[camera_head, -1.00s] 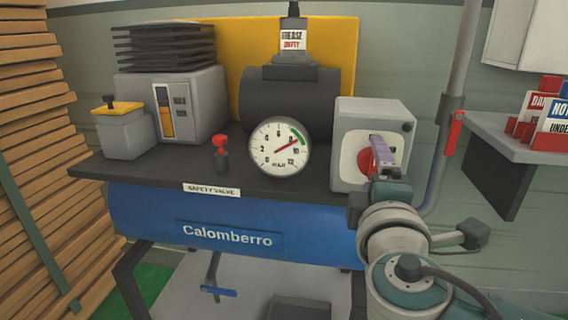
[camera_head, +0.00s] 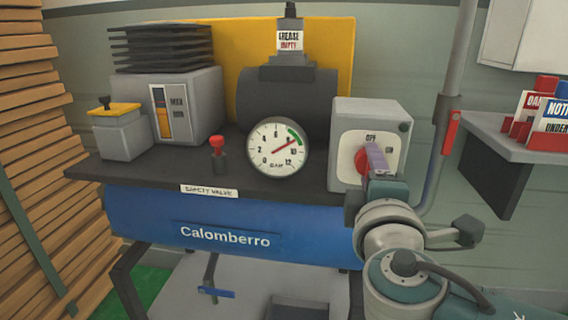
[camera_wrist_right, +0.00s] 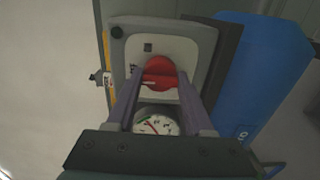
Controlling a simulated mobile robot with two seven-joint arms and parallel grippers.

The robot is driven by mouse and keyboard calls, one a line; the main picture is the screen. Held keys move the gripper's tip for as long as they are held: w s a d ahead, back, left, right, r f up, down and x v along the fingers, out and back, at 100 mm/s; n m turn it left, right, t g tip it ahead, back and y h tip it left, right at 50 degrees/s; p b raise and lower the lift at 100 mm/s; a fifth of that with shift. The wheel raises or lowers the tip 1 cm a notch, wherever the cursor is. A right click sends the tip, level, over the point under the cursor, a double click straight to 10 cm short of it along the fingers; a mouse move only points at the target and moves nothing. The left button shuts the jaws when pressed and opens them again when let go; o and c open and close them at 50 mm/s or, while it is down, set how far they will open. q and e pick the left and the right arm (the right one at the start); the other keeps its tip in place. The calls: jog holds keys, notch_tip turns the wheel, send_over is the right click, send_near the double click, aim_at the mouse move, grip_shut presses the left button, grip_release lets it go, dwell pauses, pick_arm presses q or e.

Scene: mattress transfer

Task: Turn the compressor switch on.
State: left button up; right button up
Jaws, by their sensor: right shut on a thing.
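The compressor switch is a grey box (camera_head: 345,128) with a white plate at the right end of the compressor, and an "OFF" label shows above its red knob (camera_head: 360,160). My right gripper (camera_head: 375,155) is in front of the box with its purple fingers at the knob, hiding much of it. In the right wrist view the red knob (camera_wrist_right: 160,75) sits between the two fingers (camera_wrist_right: 163,98), and the gripper is shut on it. My left gripper is not in view.
The blue compressor tank (camera_head: 150,220) carries a pressure gauge (camera_head: 277,147), a red safety valve (camera_head: 218,147) and a black motor. A grey shelf (camera_head: 500,140) with signs juts out at the right, near a vertical pipe (camera_head: 450,100). Stacked planks (camera_head: 30,150) stand at the left.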

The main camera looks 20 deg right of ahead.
grip_shut()
jog(key=m+b, duration=1.1)
jog(key=b, duration=0.1)
jog(key=shift+m, duration=0.4)
dwell(0.3)
jog(key=o, duration=1.2)
grip_release()
jog(key=shift+o, duration=0.2)
